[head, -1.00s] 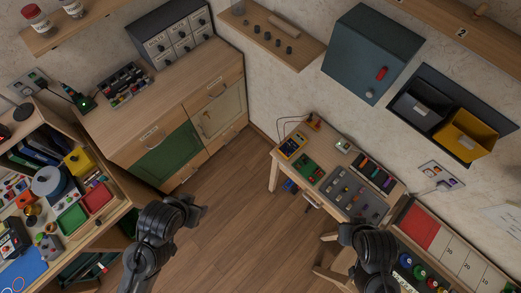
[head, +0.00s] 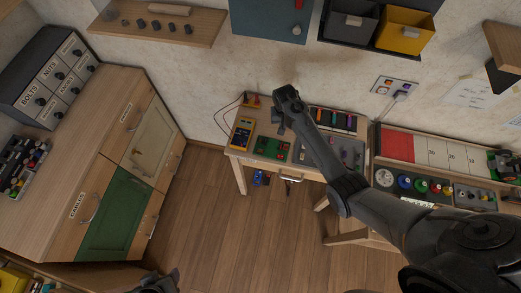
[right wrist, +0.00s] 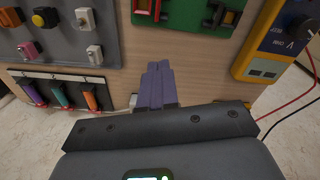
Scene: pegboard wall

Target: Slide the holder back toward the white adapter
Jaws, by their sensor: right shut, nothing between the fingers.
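A dark holder (head: 333,120) with several coloured sticks lies at the back of the small wooden desk (head: 240,160). It also shows at the lower left of the right wrist view (right wrist: 62,92). My right gripper (head: 280,125) is above the back of the desk, left of the holder. In the right wrist view its purple-grey fingers (right wrist: 157,84) are shut and empty, apart from the holder. A small white piece (right wrist: 133,101) shows beside the fingers; I cannot tell whether it is the adapter. My left gripper (head: 158,284) is cut off at the bottom edge, its fingers unclear.
A yellow multimeter (head: 241,133) with red and black leads, a green board (head: 272,148) and a grey control panel (right wrist: 62,35) share the desk. A white plug (head: 400,97) sits at the wall outlet. Wall bins (head: 405,32) hang above.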

